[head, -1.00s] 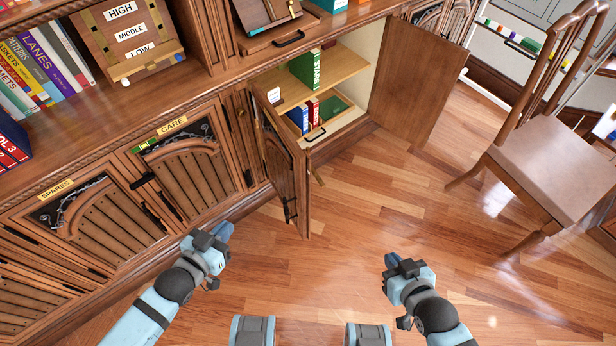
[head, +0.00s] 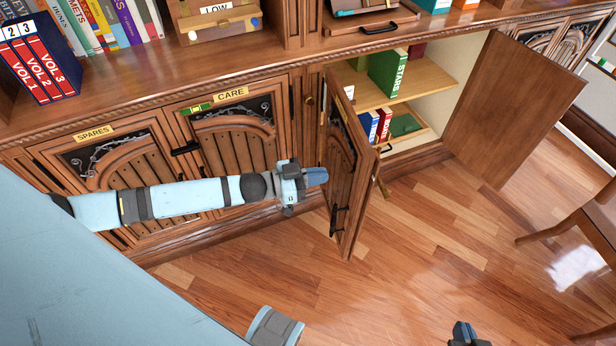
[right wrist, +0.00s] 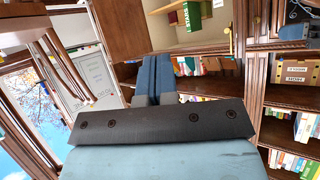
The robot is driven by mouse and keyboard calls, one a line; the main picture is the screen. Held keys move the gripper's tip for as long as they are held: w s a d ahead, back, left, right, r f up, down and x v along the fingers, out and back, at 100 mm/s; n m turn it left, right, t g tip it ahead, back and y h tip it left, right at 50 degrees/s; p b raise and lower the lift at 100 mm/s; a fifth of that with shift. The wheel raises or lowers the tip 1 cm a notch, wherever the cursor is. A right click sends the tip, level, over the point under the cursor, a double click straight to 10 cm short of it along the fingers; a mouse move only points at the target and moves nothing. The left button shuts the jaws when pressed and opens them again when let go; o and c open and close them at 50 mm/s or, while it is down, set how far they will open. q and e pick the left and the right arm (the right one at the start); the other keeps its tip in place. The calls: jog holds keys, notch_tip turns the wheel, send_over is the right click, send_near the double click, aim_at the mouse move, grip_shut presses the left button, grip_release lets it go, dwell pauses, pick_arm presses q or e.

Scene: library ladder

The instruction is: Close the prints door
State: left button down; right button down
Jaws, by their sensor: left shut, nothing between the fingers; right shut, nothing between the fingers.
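A cabinet with two doors standing open is in the head view. Its left door (head: 347,180) is swung out, with a dark handle low on it; its name plate is not readable from here. Its right door (head: 520,112) is swung wide open. I cannot read "prints" on either. My left gripper (head: 318,176) is shut and empty, its tips beside the left door's outer face; I cannot tell whether they touch. My right gripper (head: 466,330) is low at the bottom edge, away from the doors. In the right wrist view its shut fingers (right wrist: 154,78) hold nothing.
Closed doors labelled SPARES (head: 93,133) and CARE (head: 230,94) are to the left. A green STARS book (head: 389,76) and several binders stand inside the open cabinet. A chair (head: 575,215) is at the right. The wooden floor in front is clear.

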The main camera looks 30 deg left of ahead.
aim_at(361, 169)
pick_arm(q)
jog(key=b+x, duration=0.1)
jog(key=x, duration=0.7)
jog(key=shift+w, duration=0.1)
jog(key=shift+d, duration=0.1)
pick_arm(e)
jog(key=shift+a+f, duration=0.1)
jog(key=shift+a, duration=0.05)
pick_arm(q)
jog(key=shift+w, duration=0.1)
pick_arm(e)
jog(key=shift+w, duration=0.1)
